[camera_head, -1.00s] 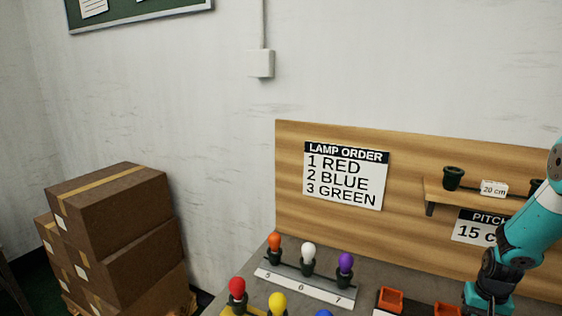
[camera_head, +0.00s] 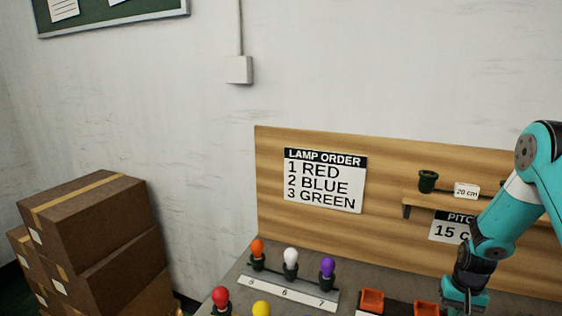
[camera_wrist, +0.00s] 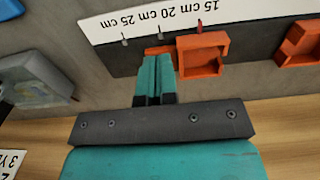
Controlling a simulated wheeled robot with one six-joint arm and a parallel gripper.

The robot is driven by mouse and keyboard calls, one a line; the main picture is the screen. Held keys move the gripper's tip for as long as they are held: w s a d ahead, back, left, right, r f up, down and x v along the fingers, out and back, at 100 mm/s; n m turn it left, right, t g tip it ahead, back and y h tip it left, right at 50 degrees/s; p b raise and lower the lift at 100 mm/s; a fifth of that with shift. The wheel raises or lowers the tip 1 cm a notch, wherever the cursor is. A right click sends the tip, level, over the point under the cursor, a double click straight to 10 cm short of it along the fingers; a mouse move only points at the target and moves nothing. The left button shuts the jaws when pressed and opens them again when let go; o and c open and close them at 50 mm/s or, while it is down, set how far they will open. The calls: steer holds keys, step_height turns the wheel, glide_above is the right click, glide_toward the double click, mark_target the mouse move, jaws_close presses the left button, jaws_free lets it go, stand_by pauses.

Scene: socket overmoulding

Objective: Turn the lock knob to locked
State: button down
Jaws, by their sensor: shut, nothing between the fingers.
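My gripper (camera_wrist: 155,60) is shut and empty in the wrist view. Its fingertips are at or just above a small orange piece (camera_wrist: 158,50) beside an orange open-topped holder (camera_wrist: 202,56) on a dark strip. I cannot tell whether the small piece is the lock knob, or whether the fingers touch it; the fingers partly hide it. A small red marker (camera_wrist: 199,25) is at the 15 cm mark of a white scale (camera_wrist: 235,8). In the head view my gripper's tips are cut off by the bottom edge, right of orange holders (camera_head: 372,300).
A second orange holder (camera_wrist: 302,43) is at the wrist view's right edge. A grey fixture (camera_wrist: 38,85) stands at left. In the head view, bulbs (camera_head: 291,260) stand in a numbered rack, before a wooden backboard (camera_head: 385,170) with a shelf. Cardboard boxes (camera_head: 90,230) stand far left.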

steer(key=r, duration=0.1)
steer(key=r+p, duration=0.1)
steer(key=shift+d+r, duration=0.2)
steer(key=shift+r, duration=0.1)
steer(key=shift+r, duration=0.1)
steer(key=p, duration=0.3)
steer(key=r+p, duration=0.1)
steer(key=p, duration=0.3)
steer(key=shift+w+d+r, duration=0.2)
steer(key=shift+d, duration=0.15)
